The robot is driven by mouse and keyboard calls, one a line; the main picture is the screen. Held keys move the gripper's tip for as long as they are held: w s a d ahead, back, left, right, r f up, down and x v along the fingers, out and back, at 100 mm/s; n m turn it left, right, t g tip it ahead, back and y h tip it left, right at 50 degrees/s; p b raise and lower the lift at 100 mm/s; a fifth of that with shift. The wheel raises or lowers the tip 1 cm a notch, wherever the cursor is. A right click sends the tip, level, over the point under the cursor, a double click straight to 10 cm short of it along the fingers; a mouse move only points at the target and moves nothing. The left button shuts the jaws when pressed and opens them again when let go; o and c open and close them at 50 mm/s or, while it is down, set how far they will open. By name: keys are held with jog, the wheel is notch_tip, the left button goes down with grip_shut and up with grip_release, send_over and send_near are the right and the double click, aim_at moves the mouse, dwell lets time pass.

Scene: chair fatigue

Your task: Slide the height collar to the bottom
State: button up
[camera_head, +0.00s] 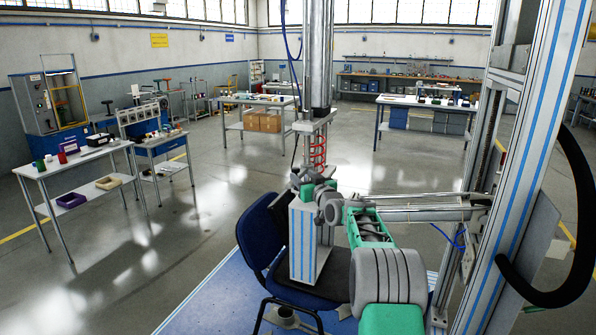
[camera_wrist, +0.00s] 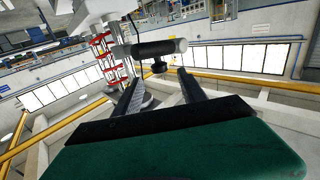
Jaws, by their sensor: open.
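My gripper (camera_wrist: 159,80) is open in the wrist view, its two dark fingers spread. A dark horizontal bar (camera_wrist: 150,48) with a pale round end lies just past the fingertips, with a small black knob under it. I cannot tell whether it is part of the height collar, or whether the fingers touch it. In the head view my green and grey arm reaches to the test rig, and its end covers the area above the grey block (camera_head: 308,245). A red spring (camera_head: 318,152) hangs on the rig above; it also shows in the wrist view (camera_wrist: 104,52). No collar is clearly identifiable.
A blue office chair (camera_head: 260,237) stands under the rig, the grey block over its seat. The rig's tall profile column (camera_head: 535,160) is close on the right, with a black hose. Worktables (camera_head: 75,160) stand at left and back; the floor between is clear.

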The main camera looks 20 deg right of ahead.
aim_at(297, 171)
jog(key=w+p, duration=0.1)
jog(key=w, duration=0.4)
jog(key=shift+a+p, duration=0.1)
jog(key=shift+p, duration=0.2)
jog(key=shift+s, duration=0.1)
jog(key=shift+c, duration=0.2)
grip_shut()
dwell(0.8)
